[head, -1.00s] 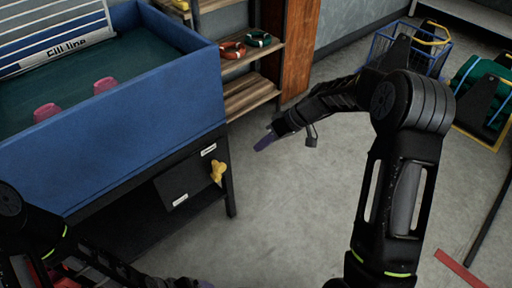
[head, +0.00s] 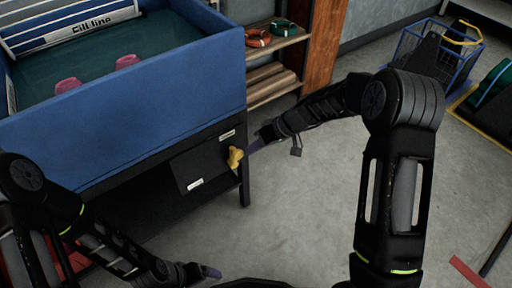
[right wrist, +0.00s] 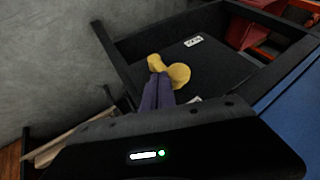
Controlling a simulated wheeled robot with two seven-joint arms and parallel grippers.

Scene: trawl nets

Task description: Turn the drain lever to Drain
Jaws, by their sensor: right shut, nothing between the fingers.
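The yellow drain lever (head: 235,157) is on a dark panel (head: 203,168) under the blue tank. Its knob and handle also show in the right wrist view (right wrist: 179,75). One white label (head: 227,134) is above the lever and another (head: 195,184) is at lower left; I cannot read either. My right gripper (head: 253,147) is shut and empty, its purple fingertips right beside the lever. In the right wrist view the closed fingertips (right wrist: 158,78) overlap the lever's edge; I cannot tell whether they touch. My left gripper (head: 211,272) is low at the bottom, apart from the panel, its opening unclear.
The blue tank (head: 130,105) holds water and pink objects (head: 128,61). A black leg (head: 244,186) of its stand is close to the lever. A wooden shelf (head: 275,82) with rings stands behind. A blue wire basket (head: 430,55) is far right. The middle floor is clear.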

